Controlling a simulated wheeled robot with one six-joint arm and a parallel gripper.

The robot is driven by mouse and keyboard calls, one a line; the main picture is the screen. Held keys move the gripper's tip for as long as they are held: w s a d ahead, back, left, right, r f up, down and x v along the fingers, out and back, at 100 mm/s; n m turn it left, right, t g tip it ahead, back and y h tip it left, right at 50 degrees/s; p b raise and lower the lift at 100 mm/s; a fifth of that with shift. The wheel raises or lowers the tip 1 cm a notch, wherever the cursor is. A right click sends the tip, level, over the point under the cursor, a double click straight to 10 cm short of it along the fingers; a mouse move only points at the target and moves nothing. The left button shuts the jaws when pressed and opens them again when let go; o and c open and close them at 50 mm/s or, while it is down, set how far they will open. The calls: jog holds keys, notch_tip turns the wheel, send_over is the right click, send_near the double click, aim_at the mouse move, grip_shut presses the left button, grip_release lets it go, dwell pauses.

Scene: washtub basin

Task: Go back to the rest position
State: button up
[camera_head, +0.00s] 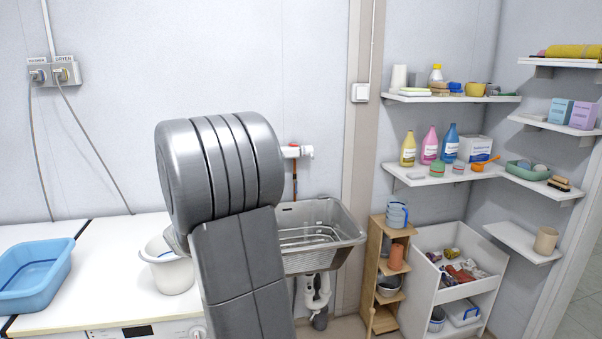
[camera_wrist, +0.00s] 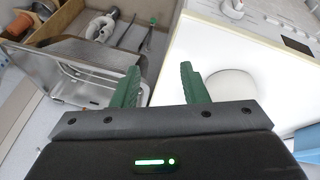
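My gripper (camera_wrist: 160,75) shows in the wrist view with two green fingers. The fingers are spread apart and nothing is between them. In the head view my grey arm fills the middle and hides the gripper. The arm stands in front of the sink's left part and the wall.
The metal sink (camera_head: 318,238) is right of my arm; the wrist view shows it at left (camera_wrist: 60,75). A white bucket (camera_head: 172,268) and blue basin (camera_head: 35,275) stand on the white washer tops at left. A wooden rack (camera_head: 373,262) and laden wall shelves (camera_head: 440,176) are at right.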

jog(key=d+f+m+h, duration=0.1)
jog(key=d+f+m, duration=0.2)
jog(key=d, duration=0.6)
jog(key=w+d+f+m+h, duration=0.1)
jog(key=d+f+m, duration=0.2)
jog(key=d+f, duration=0.4)
jog(key=d, duration=0.2)
jog(key=shift+d+f+m+g+p, duration=0.15)
jog(key=shift+d+m+g+p, duration=0.2)
jog(key=shift+m+g+p, duration=0.05)
